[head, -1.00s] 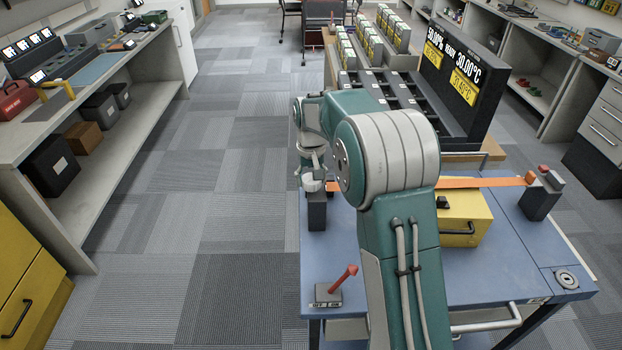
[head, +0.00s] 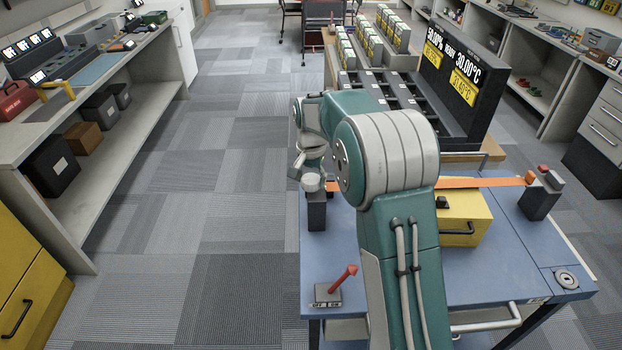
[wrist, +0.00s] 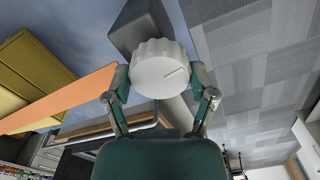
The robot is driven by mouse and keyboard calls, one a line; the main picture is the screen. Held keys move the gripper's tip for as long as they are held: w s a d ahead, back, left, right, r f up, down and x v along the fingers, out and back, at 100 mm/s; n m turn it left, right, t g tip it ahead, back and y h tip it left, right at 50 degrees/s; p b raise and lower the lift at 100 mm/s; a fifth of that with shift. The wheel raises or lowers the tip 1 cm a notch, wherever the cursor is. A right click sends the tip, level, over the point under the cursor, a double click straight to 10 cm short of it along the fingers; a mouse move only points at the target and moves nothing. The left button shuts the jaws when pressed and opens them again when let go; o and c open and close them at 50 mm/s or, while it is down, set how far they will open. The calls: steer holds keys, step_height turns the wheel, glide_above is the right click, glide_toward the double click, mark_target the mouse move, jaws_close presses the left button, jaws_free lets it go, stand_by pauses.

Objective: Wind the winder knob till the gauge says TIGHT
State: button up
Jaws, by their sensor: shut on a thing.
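The pale, ribbed winder knob (wrist: 160,68) sits on top of a dark post (head: 316,212) at the table's left edge. A thin line marks the knob's face, pointing to the upper right in the wrist view. My gripper (wrist: 160,80) has one finger on each side of the knob and is shut on it. In the head view the knob (head: 311,182) shows just below my wrist. An orange strap (head: 485,183) runs from the winder post behind my arm to a dark block (head: 539,200) at right. I cannot make out a gauge reading TIGHT.
A yellow box (head: 465,225) stands under the strap on the blue table (head: 500,290). A small base with a red lever (head: 345,279) is at the front left corner. A black display board (head: 458,75) stands behind. Open carpet lies left of the table.

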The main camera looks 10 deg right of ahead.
mark_target(310, 178)
steer(key=shift+s+a+f+m, duration=0.1)
steer(key=shift+f+m, duration=0.1)
steer(key=shift+m, duration=0.8)
steer(key=o, duration=1)
steer(key=shift+o, duration=0.2)
steer(key=shift+r, duration=0.2)
step_height(310, 178, up, 12)
steer(key=shift+f, duration=0.15)
